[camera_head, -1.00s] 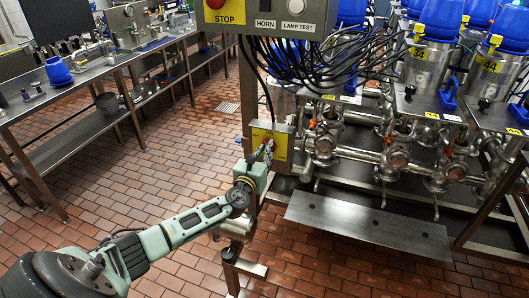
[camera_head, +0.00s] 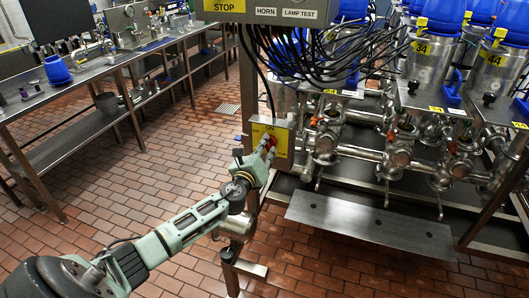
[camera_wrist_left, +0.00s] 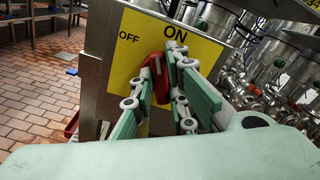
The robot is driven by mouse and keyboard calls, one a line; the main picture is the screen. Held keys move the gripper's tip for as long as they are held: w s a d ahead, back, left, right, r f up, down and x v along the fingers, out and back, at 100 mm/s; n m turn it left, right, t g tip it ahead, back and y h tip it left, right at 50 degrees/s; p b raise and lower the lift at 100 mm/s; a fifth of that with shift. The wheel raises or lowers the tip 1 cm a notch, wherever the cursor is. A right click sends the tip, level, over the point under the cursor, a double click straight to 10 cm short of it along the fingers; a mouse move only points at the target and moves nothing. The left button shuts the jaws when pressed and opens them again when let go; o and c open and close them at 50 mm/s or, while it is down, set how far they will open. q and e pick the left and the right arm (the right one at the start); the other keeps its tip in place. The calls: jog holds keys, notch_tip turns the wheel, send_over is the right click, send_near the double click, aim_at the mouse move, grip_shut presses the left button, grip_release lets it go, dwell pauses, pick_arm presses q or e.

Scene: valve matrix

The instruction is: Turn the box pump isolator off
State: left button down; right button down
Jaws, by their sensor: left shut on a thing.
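The pump isolator is a steel box with a yellow face plate (camera_head: 281,135) on a post, right of centre in the head view. In the left wrist view the plate (camera_wrist_left: 128,75) reads OFF at left and ON at the top. A red handle (camera_wrist_left: 160,78) sits on the plate, its upper end near the ON label and leaning slightly. My left gripper (camera_wrist_left: 163,75) is shut on the red handle, one finger on each side. It also shows at the box in the head view (camera_head: 267,150). The fingers hide part of the handle. My right gripper is not in view.
A control panel with STOP, HORN and LAMP TEST labels (camera_head: 262,10) hangs above the box, with black cables (camera_head: 320,55) below. Pipes and valves (camera_head: 400,155) stand to the right behind a steel plate (camera_head: 368,223). Steel benches (camera_head: 75,95) line the left; tiled floor (camera_head: 150,160) is open between.

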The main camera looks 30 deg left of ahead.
pick_arm(q)
jog(key=n+b, duration=0.1)
jog(key=n, duration=0.1)
jog(key=shift+f+n, duration=0.2)
jog(key=shift+n, duration=0.2)
jog(key=n+b, duration=0.1)
jog(key=n, duration=0.2)
jog(key=shift+a+n, duration=0.15)
jog(key=shift+n, duration=0.15)
jog(key=n+b, duration=0.1)
jog(key=n, duration=0.1)
jog(key=shift+s+f+n, duration=0.1)
jog(key=shift+n, duration=1.9)
jog(key=c, duration=1.7)
grip_release()
